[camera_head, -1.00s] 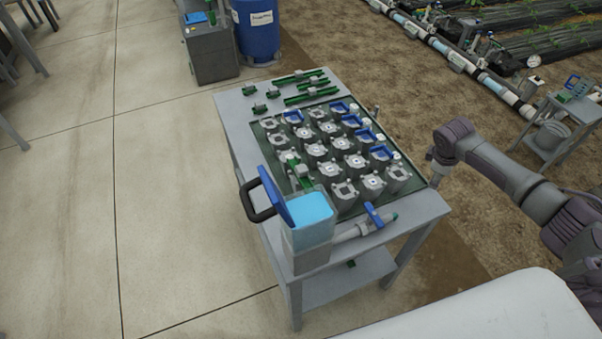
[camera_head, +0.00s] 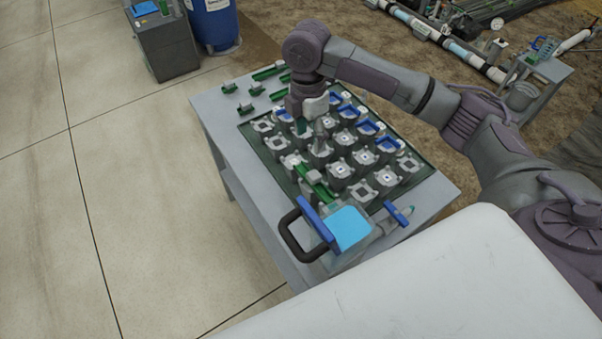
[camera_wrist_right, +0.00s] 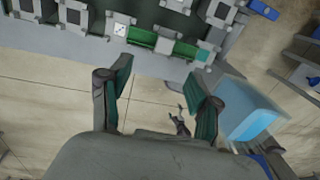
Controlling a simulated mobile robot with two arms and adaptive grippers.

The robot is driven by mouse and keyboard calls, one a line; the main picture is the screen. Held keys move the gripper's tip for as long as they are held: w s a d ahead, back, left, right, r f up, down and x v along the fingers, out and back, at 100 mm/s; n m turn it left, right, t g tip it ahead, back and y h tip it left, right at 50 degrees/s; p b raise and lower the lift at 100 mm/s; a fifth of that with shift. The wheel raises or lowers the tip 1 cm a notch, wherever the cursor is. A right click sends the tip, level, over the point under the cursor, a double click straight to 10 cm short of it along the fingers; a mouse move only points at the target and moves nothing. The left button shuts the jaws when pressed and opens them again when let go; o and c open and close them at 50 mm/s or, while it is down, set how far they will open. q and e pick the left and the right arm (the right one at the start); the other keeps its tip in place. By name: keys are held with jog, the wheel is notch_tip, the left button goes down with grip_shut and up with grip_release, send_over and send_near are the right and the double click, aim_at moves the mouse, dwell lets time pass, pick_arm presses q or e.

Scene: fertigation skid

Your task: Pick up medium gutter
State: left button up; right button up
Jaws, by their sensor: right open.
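Green gutter pieces with grey clips lie on the table (camera_head: 222,118). One mid-length gutter (camera_head: 318,186) sits at the near left edge of the block grid, behind the blue-topped container. In the right wrist view a green gutter with a grey middle clip (camera_wrist_right: 164,44) lies ahead of the fingers, along the grid's edge. Longer gutters (camera_head: 267,73) at the back are partly hidden by my arm. My right gripper (camera_head: 312,130) hangs over the grid; its fingers also show in the wrist view (camera_wrist_right: 158,100), apart and empty. My left gripper is not in view.
Rows of grey blocks (camera_head: 340,170), some with blue parts, fill the dark tray. A clear container with blue liquid (camera_head: 347,228), a black handle (camera_head: 292,238) and a blue valve (camera_head: 398,213) stand at the near edge. Short green pieces (camera_head: 245,108) lie back left.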

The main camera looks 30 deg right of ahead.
aim_at(313, 174)
jog(key=f, duration=0.1)
jog(key=s+f, duration=0.1)
jog(key=d+f, duration=0.1)
jog(key=shift+s+d+f, duration=0.1)
jog(key=shift+s+f, duration=0.1)
jog(key=shift+s, duration=0.15)
notch_tip(313, 174, down, 2)
jog(key=shift+s+f+p, duration=0.1)
jog(key=shift+f+p, duration=0.1)
jog(key=shift+p, duration=0.15)
jog(key=shift+f, duration=0.3)
jog(key=shift+w+a+f, duration=0.2)
jog(key=shift+a+f, duration=0.05)
jog(key=f, duration=0.1)
jog(key=f+p, duration=0.1)
jog(key=f, duration=0.2)
jog(key=shift+s+a+f+p, duration=0.15)
jog(key=shift+s+a+p, duration=0.05)
jog(key=shift+s+p, duration=0.15)
jog(key=shift+f, duration=0.25)
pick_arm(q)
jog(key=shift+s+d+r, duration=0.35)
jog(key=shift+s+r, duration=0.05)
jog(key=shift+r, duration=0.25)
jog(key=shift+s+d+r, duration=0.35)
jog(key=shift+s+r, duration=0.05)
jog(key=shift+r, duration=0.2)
